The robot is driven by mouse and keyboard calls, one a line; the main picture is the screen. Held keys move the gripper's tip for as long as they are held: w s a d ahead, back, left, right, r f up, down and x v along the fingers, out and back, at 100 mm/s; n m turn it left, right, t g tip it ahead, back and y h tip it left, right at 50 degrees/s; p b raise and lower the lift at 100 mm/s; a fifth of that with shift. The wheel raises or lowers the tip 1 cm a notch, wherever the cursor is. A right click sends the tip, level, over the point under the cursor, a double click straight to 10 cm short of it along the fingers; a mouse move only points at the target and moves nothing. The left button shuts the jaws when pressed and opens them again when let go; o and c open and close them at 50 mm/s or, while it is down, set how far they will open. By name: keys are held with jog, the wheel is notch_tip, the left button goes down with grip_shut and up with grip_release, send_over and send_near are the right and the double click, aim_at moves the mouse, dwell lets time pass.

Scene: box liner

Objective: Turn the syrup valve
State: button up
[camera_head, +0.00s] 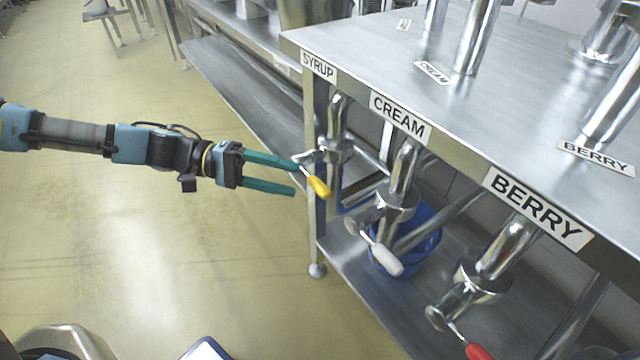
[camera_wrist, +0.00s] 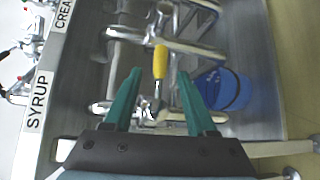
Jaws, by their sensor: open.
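The syrup valve's lever has a yellow handle (camera_head: 319,187), below the SYRUP label (camera_head: 318,66) at the table's left corner. The metal valve body (camera_head: 336,148) is behind it. My gripper (camera_head: 296,178) is open, its two teal fingers pointing right, with the tips just left of the yellow handle. In the wrist view the yellow handle (camera_wrist: 160,62) lines up with the gap between the fingertips (camera_wrist: 159,74). I cannot tell whether a finger touches the lever. Nothing is held.
The cream valve's white handle (camera_head: 386,260) and the berry valve's red handle (camera_head: 478,352) are to the right. A blue bucket (camera_head: 428,238) is on the lower shelf (camera_head: 385,310). A table leg (camera_head: 313,225) is close to the gripper.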

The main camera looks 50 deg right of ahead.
aim_at(310, 185)
jog(key=x, duration=0.7)
jog(key=shift+c, duration=0.4)
grip_shut()
dwell(0.9)
